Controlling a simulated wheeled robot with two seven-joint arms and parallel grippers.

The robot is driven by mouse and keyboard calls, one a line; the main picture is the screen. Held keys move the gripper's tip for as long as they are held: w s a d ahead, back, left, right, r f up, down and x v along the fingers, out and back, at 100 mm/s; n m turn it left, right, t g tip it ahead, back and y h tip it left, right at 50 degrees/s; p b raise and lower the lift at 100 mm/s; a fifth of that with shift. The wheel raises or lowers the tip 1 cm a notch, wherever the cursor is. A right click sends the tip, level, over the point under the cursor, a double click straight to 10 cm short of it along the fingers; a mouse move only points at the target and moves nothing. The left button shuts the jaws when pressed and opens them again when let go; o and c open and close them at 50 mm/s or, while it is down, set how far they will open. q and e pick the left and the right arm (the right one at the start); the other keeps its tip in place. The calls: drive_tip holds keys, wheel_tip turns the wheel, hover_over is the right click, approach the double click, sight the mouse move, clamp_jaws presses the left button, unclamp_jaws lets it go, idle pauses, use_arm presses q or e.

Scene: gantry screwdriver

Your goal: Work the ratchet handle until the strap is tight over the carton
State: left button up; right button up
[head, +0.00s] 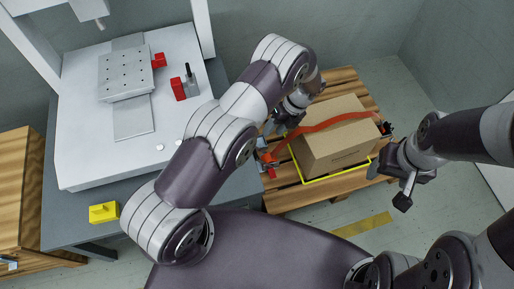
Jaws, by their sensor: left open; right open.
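A brown cardboard carton (340,142) stands on a wooden pallet (290,200). An orange-red strap (330,121) runs over the carton's top and down past its left side; how tight it is cannot be told. A dark ratchet fitting (264,158) sits at the strap's left end, by the pallet's left edge; its handle is not clear at this size. My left gripper (277,126) is open, just above and behind this fitting, partly hidden by my own arm; contact cannot be told. My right gripper (391,183) is open and empty, right of the carton's front corner.
A dark fitting with red (386,129) is at the strap's right end. A yellow outline (335,173) surrounds the carton's base. A grey workbench (75,222) with a white machine (180,55) and a yellow block (104,212) stands left. Floor at right is partly clear.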

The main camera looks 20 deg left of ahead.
use_arm(q)
drive_tip(key=b, duration=0.6)
hover_over(259, 150)
drive_tip(key=s+d, duration=0.1)
drive_tip(key=s, duration=0.2)
wheel_tip(259, 150, down, 11)
drive_tip(key=shift+s+f+m, duration=0.25)
drive_tip(key=shift+s+m, duration=0.05)
drive_tip(key=shift+a, duration=0.1)
clamp_jaws()
